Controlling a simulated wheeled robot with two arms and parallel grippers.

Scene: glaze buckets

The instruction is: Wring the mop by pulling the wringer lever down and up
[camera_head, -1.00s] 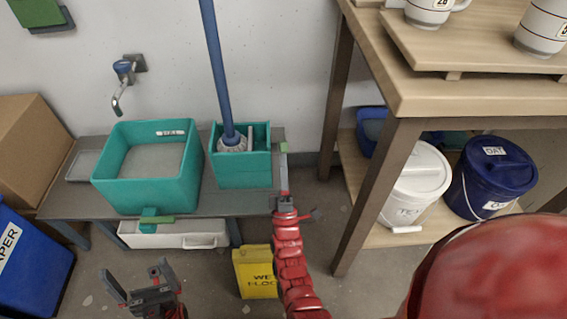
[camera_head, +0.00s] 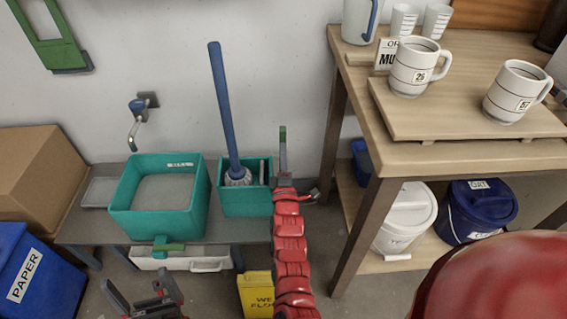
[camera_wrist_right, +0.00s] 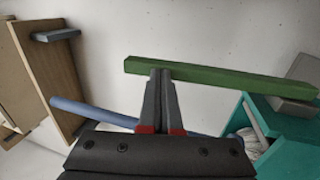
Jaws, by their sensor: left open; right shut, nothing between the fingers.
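The mop (camera_head: 222,100) leans with its blue handle up and its white head in the teal wringer bucket (camera_head: 246,204). The green wringer lever (camera_head: 282,134) rises at the bucket's right side. My right gripper (camera_head: 283,149) is shut just below the lever in the head view. In the right wrist view, the closed fingertips (camera_wrist_right: 160,72) overlap the lower edge of the green lever (camera_wrist_right: 215,80); nothing is between them, and I cannot tell whether they touch it. My left gripper (camera_head: 143,290) is open and empty at the lower left, in front of the bench.
A teal basin (camera_head: 118,211) stands left of the wringer bucket on a grey bench (camera_head: 84,229). A yellow floor sign (camera_head: 256,292) stands near my right arm. A wooden table (camera_head: 450,160) with mugs is at right, with lidded buckets on its lower shelf.

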